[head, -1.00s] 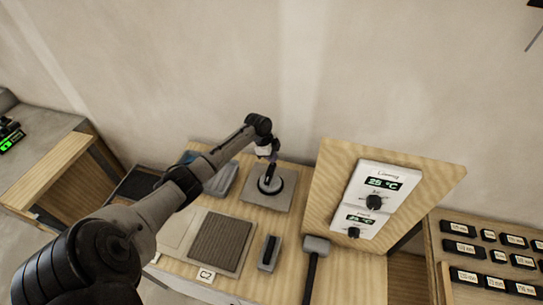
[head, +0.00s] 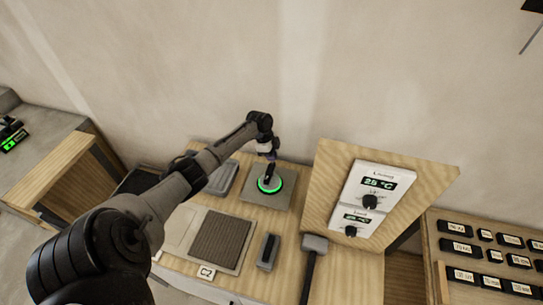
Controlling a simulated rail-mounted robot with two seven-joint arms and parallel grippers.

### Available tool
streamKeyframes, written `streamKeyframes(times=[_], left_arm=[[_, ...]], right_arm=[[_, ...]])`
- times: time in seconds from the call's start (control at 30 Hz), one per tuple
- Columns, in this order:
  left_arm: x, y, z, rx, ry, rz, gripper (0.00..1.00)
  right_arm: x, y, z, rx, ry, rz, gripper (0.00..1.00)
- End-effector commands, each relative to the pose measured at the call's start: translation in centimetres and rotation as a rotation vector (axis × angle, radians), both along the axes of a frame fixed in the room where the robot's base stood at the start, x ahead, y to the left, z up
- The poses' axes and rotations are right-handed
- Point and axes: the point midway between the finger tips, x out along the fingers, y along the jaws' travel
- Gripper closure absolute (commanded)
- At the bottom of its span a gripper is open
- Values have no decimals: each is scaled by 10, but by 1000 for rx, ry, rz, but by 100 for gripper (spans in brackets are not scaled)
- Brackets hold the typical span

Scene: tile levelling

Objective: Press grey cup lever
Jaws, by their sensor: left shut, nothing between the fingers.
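The grey suction cup (head: 269,186) sits on a square grey tile (head: 283,199) at the back of the wooden bench. A ring around the cup glows green. My left gripper (head: 268,172) is shut and empty, reaching down from above onto the cup, at its lever. The fingertips and the lever overlap in the head view, so the exact contact is hard to make out. My right gripper is not in view.
A ribbed dark tile (head: 218,240) and a small dark-topped block (head: 267,251) lie in front. A mallet (head: 313,245) lies to the right. A tilted wooden panel (head: 330,180) holds two temperature dials. A grey tray (head: 221,181) stands left of the cup.

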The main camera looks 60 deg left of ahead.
Motion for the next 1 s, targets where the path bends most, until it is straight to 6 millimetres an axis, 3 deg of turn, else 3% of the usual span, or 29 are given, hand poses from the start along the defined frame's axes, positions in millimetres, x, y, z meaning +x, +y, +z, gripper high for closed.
streamKeyframes(times=[0.53,0.8,0.87,1.0], left_arm=[[1,0,11,1,-1,0,100],[5,2,52,0,0,-2,100],[3,7,55,4,-1,-3,100],[0,16,82,4,-1,-2,100]], right_arm=[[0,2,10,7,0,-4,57],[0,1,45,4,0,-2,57],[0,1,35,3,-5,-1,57],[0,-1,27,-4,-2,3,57]])
